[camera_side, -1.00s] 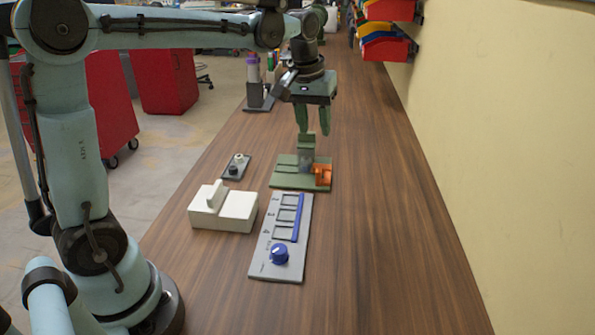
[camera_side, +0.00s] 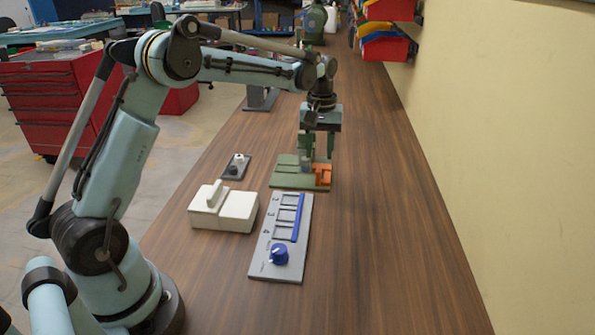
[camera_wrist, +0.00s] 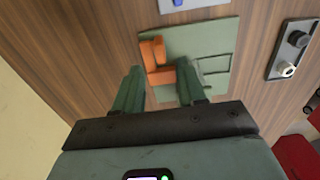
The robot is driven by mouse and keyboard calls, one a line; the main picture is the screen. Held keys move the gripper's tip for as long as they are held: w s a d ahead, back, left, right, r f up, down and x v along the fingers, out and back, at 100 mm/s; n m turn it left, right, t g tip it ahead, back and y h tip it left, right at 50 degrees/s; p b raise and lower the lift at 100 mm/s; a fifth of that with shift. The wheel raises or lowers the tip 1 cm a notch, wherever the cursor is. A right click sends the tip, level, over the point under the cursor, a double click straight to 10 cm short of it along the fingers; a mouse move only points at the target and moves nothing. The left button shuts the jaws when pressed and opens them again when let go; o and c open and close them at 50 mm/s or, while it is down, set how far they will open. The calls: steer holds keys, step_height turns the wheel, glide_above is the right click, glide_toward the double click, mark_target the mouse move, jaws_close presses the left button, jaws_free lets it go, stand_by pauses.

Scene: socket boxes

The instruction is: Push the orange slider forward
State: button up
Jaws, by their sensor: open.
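The orange slider (camera_side: 323,174) sits at the right side of a flat green board (camera_side: 285,182) on the bench. In the wrist view the orange slider (camera_wrist: 153,57) looks L-shaped and lies just beyond my fingertips, on the green board (camera_wrist: 205,38). My gripper (camera_side: 317,158) is low over the board, its fingers apart and pointing down beside the slider. In the wrist view my gripper (camera_wrist: 160,75) shows both green fingers spread, with the slider's lower part between and beyond them. I cannot tell whether a finger touches it.
A grey panel with a blue knob (camera_side: 279,253) lies in front of the board. A white block with an upright handle (camera_side: 222,209) stands left of it. A small grey panel (camera_side: 236,167) lies at left. The bench right of the board is clear.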

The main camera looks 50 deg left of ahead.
mark_target(318, 169)
step_height(318, 169, down, 6)
steer(key=shift+r, duration=0.1)
stand_by(0.4)
jaws_close()
